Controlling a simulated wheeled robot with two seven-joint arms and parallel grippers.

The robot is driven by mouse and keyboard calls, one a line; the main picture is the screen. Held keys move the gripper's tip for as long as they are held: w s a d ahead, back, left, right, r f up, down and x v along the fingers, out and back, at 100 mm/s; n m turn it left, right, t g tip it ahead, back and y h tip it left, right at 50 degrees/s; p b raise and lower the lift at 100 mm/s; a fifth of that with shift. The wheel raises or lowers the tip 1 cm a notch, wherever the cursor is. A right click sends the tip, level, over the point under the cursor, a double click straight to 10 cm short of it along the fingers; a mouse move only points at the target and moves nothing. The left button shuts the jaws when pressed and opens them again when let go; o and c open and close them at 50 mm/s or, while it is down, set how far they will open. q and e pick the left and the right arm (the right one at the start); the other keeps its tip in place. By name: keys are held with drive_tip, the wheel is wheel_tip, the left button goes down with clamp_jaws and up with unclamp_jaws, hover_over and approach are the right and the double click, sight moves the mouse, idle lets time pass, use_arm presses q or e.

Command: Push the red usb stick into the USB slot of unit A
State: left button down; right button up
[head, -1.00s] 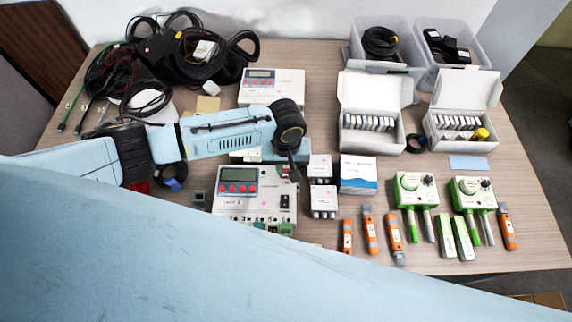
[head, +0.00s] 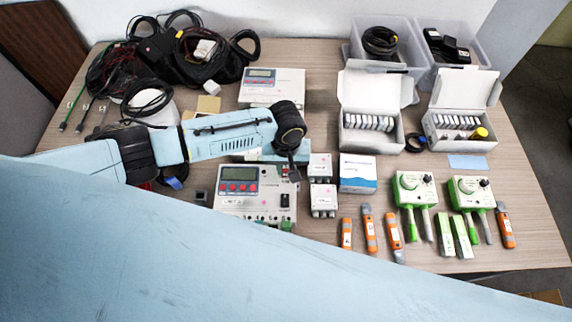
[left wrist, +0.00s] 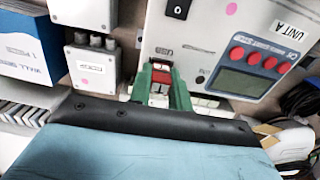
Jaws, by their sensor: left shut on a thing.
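Unit A (head: 258,207) is a pale box with a display and red buttons, lying on the table. In the left wrist view unit A (left wrist: 215,40) fills the upper right, with its name label and a "USB" mark. My left gripper (head: 285,168) is at its back right edge; its fingertips are hard to make out in the head view. In the left wrist view my left gripper (left wrist: 160,70) has green fingers shut on the red usb stick (left wrist: 160,76), just below the USB mark. The slot is hidden, and I cannot tell whether the stick is inside it. My right gripper is out of view.
Small grey boxes (head: 322,201) and a blue-and-white carton (head: 357,174) stand close to the right of unit A. Another display unit (head: 285,86) lies behind. Orange-handled tools (head: 369,230) and green-and-white devices (head: 415,188) occupy the right front. Cables (head: 150,98) crowd the back left.

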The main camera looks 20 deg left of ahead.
use_arm(q)
drive_tip(key=c, duration=1.2)
unclamp_jaws()
drive_tip(key=shift+o, duration=0.7)
wheel_tip(320, 180, up, 7)
drive_tip(key=p, duration=0.8)
drive_tip(key=shift+p, duration=0.35)
